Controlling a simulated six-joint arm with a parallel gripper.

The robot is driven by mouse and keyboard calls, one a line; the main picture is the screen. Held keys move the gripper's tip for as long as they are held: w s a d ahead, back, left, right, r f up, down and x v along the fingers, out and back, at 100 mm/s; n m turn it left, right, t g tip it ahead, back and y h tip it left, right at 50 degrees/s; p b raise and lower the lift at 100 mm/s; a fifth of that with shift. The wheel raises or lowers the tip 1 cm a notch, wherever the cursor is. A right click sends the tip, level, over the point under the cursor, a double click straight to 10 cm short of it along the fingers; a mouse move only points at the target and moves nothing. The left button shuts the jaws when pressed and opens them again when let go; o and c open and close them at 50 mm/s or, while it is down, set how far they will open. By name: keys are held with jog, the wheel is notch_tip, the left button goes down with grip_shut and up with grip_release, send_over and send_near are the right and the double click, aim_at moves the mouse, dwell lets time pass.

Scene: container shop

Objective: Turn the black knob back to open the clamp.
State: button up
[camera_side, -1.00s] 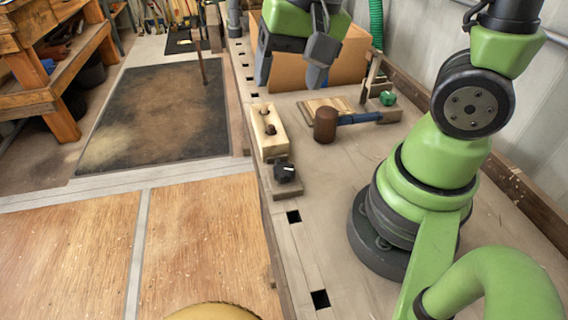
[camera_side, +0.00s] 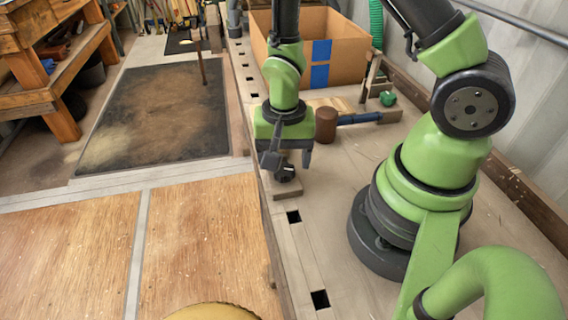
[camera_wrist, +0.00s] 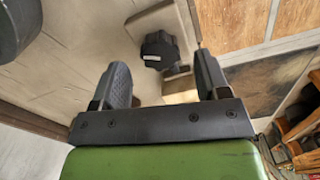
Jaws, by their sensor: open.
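The black knob (camera_side: 285,173) sits on a small wooden block at the bench's left edge, just below my gripper (camera_side: 286,160) in the side view. In the wrist view the lobed black knob (camera_wrist: 159,50) shows beyond the fingertips, in line with the gap between them. My gripper (camera_wrist: 165,78) is open, with one finger on each side of the gap and nothing held. The clamp's wooden body is mostly hidden behind my gripper in the side view.
A mallet with a brown head (camera_side: 326,125) and blue handle lies just right of my gripper. A green knob (camera_side: 388,98) is farther back. A cardboard box (camera_side: 345,58) stands at the back. The bench front has square holes and is otherwise clear.

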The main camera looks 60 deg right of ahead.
jog(key=shift+f, duration=1.2)
jog(key=shift+c, duration=0.5)
jog(key=c, duration=0.8)
jog(key=shift+c, duration=0.2)
